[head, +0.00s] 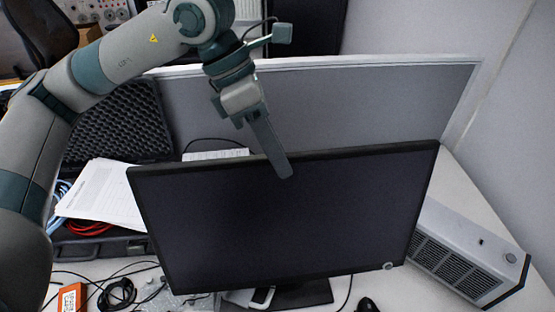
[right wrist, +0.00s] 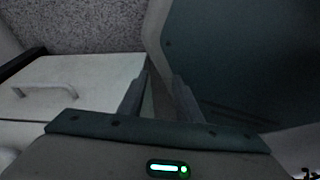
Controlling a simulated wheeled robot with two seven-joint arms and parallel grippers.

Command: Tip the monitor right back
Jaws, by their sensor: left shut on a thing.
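The black monitor (head: 290,230) stands on the desk with its dark screen facing me. Its top edge slopes up to the right in the head view. Its stand base (head: 300,296) shows below the lower edge. My left gripper (head: 283,170) reaches down from above and is shut on the monitor's top edge, near the middle. One finger shows in front of the screen; the part behind the monitor is hidden. My right gripper (right wrist: 160,95) shows only in the right wrist view, with its fingers apart and nothing between them, away from the monitor.
A grey partition (head: 340,110) stands behind the monitor. A white-and-black box device (head: 465,255) is at the right. An open foam-lined case (head: 115,125), papers (head: 103,194) and cables lie at the left. The right wrist view shows a white drawer cabinet (right wrist: 80,85).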

